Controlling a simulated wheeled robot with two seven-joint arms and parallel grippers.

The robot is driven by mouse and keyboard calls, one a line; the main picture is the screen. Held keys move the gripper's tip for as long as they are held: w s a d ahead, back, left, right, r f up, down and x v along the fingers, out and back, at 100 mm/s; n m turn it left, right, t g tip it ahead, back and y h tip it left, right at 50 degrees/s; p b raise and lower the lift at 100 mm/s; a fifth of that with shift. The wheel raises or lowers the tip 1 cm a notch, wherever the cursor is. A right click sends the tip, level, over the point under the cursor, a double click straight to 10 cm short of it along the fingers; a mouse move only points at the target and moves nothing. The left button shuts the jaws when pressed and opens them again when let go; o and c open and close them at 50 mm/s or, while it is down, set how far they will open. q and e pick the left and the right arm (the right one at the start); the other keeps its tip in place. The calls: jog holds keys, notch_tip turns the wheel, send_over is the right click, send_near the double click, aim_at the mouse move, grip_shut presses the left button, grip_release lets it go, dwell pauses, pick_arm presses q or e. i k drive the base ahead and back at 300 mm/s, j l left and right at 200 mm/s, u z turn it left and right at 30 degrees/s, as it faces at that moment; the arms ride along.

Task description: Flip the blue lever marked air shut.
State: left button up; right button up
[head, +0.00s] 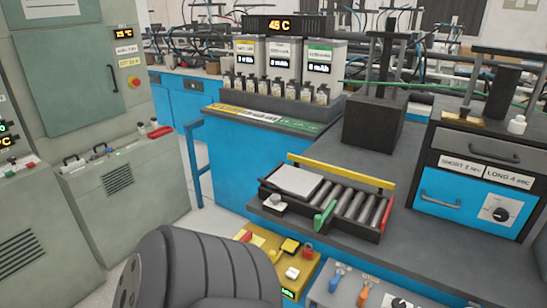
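The lower part of the panel is cut off by the frame. Neither of my grippers is in view.
A yellow control box (284,262) with buttons stands left of the panel. Above it, a roller tray (325,208) with a green handle sits on the bench. A dark ribbed shape fills the bottom left. Grey cabinets (120,175) stand at the left.

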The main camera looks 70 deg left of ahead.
aim_at(333, 282)
jog(key=u, duration=1.6)
